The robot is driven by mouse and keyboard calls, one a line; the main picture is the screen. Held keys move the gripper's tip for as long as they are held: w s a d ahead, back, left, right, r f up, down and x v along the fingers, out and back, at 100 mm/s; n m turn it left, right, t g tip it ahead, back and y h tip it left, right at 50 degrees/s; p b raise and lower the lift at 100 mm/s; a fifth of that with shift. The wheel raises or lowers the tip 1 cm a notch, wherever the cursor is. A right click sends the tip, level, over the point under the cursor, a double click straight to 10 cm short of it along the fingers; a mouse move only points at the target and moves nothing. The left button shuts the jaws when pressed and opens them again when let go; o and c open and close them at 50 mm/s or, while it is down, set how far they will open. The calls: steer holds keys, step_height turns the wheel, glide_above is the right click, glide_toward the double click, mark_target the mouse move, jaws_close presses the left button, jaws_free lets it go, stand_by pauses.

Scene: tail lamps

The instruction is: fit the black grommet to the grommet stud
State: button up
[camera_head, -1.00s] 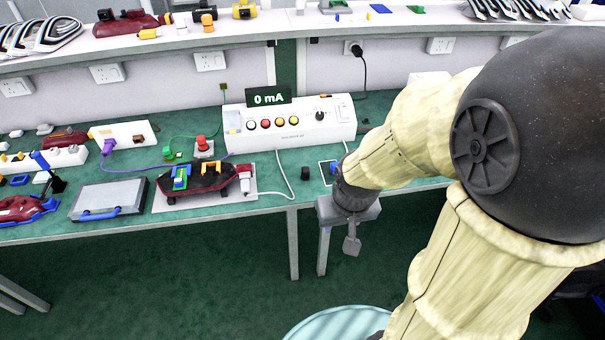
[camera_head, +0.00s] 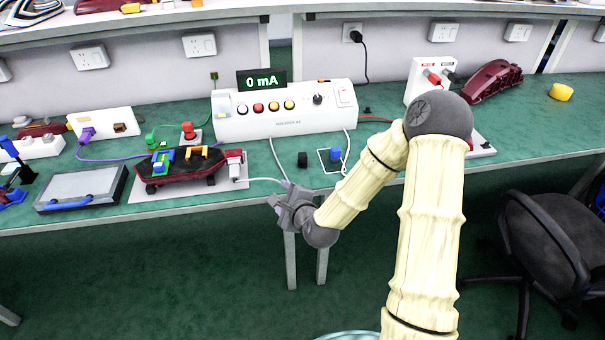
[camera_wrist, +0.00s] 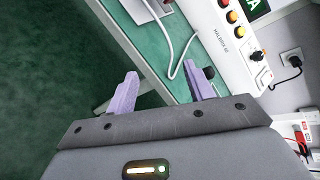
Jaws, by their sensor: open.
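The small black grommet (camera_head: 303,159) stands on the green bench in front of the white control box. In the wrist view the black grommet (camera_wrist: 209,72) shows just beyond the right finger. My gripper (camera_head: 277,193) is at the bench's front edge, left of and nearer than the grommet. In the wrist view my gripper (camera_wrist: 161,74) has its two purple fingers wide apart with nothing between them. The dark red tail lamp (camera_head: 186,171) lies on a white plate at the left. I cannot pick out the grommet stud for certain.
The control box (camera_head: 284,108) reads 0 mA. A blue part (camera_head: 336,155) stands in a white outlined square right of the grommet. A white cable (camera_head: 276,160) runs along the bench left of the grommet. A grey case (camera_head: 82,190) lies far left. A chair (camera_head: 548,235) stands right.

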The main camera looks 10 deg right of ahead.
mark_target(303, 157)
steer(key=w+d+f+m+t+h+b, duration=0.1)
steer(key=d+m+t+h+b, duration=0.1)
steer(key=m, duration=0.6)
steer(key=w+d+f+m+t+h+b, duration=0.1)
steer(key=w+d+m+t+h+b, duration=0.1)
steer(key=m, duration=0.6)
steer(key=d+t+h+b, duration=0.1)
steer(key=d+h, duration=0.1)
steer(key=d, duration=0.1)
steer(key=shift+w+d, duration=0.2)
steer(key=shift+w, duration=0.05)
steer(key=w, duration=0.8)
steer(key=w+d+b, duration=0.1)
steer(key=w, duration=0.3)
steer(key=shift+w, duration=0.1)
steer(key=shift+w+d+f, duration=0.1)
steer(key=shift+w+d, duration=0.05)
steer(key=shift+w, duration=1.15)
steer(key=shift+w+d+f, duration=0.1)
steer(key=shift+w, duration=1.2)
steer(key=shift+r, duration=0.1)
steer(key=shift+c, duration=0.4)
